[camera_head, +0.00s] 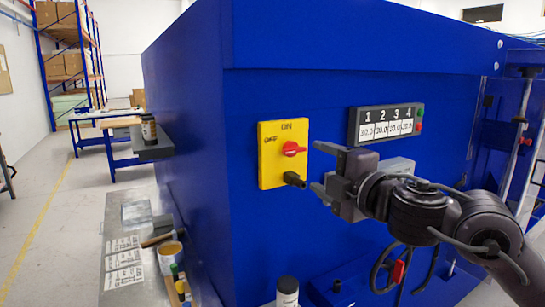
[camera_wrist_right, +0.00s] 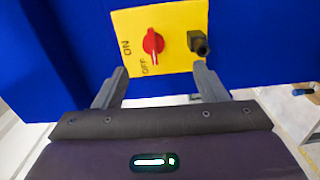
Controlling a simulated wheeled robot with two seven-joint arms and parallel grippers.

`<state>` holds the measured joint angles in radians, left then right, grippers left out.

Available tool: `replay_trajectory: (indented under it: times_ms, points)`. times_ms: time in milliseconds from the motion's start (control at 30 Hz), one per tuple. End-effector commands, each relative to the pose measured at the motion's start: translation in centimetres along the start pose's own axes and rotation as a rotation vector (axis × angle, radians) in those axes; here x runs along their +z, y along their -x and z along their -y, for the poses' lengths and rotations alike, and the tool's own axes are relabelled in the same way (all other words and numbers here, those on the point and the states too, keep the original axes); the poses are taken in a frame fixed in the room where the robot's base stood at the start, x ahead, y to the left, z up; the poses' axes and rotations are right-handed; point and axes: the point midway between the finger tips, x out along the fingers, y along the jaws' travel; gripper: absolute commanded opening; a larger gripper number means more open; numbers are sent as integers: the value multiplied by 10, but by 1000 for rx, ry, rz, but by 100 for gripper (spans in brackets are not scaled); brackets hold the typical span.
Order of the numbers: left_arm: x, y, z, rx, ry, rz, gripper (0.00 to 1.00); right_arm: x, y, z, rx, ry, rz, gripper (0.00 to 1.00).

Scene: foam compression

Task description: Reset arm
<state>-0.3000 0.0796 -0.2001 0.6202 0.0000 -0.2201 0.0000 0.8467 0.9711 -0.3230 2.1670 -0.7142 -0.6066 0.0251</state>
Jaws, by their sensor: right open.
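My right gripper (camera_head: 318,168) is open and empty in front of the blue machine (camera_head: 262,225). Its two fingers also show in the right wrist view (camera_wrist_right: 160,85), spread apart below a yellow switch panel (camera_wrist_right: 180,77). The panel (camera_head: 270,170) carries a red rotary knob (camera_head: 293,148) with ON and OFF marks and a black plug-like part (camera_head: 295,180). In the right wrist view the red knob (camera_wrist_right: 153,42) lies beyond the gap between the fingers, apart from them. My left gripper is not in view.
A display numbered 1 to 4 (camera_head: 387,122) is mounted right of the panel. A low bench (camera_head: 125,215) at left holds sheets, a tape roll (camera_head: 170,250) and tools. A black-and-white bottle (camera_head: 287,292) stands at the bottom. Open floor lies at far left.

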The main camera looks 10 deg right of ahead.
Motion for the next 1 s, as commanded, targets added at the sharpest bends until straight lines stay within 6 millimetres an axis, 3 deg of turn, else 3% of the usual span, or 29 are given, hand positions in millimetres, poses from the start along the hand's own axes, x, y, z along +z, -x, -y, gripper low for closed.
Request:
replay_trajectory:
  times_ms: [167, 367, 467, 600, 700, 1000]
  points:
    - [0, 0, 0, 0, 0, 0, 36, -19, -8, 73, -66, -212, 40, 65]
    - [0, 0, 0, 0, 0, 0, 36, -29, 12, 179, -200, -572, 216, 65]
    - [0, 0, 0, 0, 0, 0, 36, -29, 36, 235, -296, -754, 348, 65]
    - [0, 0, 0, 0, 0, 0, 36, -31, 85, 309, -446, -984, 561, 65]
    - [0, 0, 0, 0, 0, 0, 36, -34, 119, 347, -538, -1100, 696, 65]
    - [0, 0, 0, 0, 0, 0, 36, -51, 207, 416, -750, -1322, 1009, 65]
